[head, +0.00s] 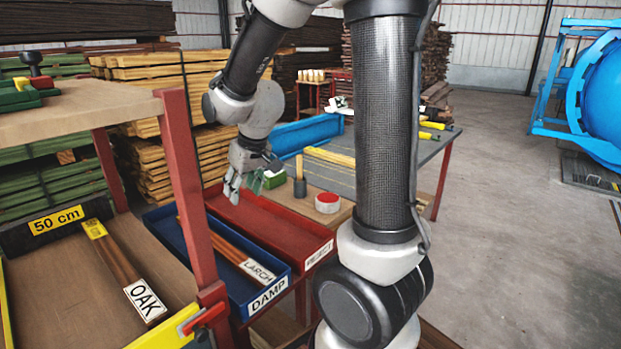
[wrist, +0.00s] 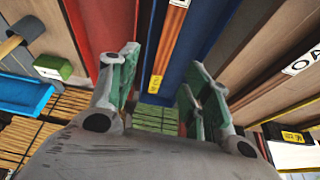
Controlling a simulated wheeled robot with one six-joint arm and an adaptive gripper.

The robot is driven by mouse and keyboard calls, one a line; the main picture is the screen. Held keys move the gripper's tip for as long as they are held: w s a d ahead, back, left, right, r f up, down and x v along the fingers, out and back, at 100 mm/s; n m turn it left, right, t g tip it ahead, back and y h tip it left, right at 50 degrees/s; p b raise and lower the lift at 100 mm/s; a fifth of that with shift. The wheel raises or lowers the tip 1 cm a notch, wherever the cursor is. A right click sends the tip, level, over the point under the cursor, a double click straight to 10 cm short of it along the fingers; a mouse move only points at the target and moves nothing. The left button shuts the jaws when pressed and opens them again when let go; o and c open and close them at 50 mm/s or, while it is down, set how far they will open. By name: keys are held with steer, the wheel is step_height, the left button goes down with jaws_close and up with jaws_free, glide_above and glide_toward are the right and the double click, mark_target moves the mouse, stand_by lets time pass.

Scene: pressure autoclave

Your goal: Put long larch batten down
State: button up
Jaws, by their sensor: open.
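The larch batten (head: 222,249) is reddish brown with a white LARCH label at its near end. It lies lengthwise in the blue tray (head: 284,284) marked DAMP. In the wrist view the batten (wrist: 170,50) shows between my fingertips, with a yellow tag at one end, and lies along the blue tray's floor. My gripper (head: 243,185) is above the far part of the trays, fingers pointing down. In the wrist view my gripper (wrist: 160,78) has its two green-padded fingers spread apart with nothing between them. The batten appears below the fingers and apart from them.
A red tray (head: 318,243) marked REJECT, apparently empty, stands right of the blue one. At left is a rack with a red post (head: 185,190) and an OAK batten (head: 122,265). A mallet (head: 300,180) and red-topped tin (head: 327,202) stand behind the trays.

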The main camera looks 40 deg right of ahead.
steer(key=s+d+r, duration=0.1)
steer(key=s+r, duration=0.2)
steer(key=s, duration=0.4)
steer(key=s+d+r+m, duration=0.1)
steer(key=s+d+r, duration=0.1)
steer(key=s, duration=0.6)
steer(key=s+d+r, duration=0.2)
steer(key=s+r, duration=0.3)
steer(key=s, duration=0.2)
steer(key=shift+s+d+m+h, duration=0.2)
steer(key=shift+m+h, duration=0.1)
steer(key=shift+h, duration=0.1)
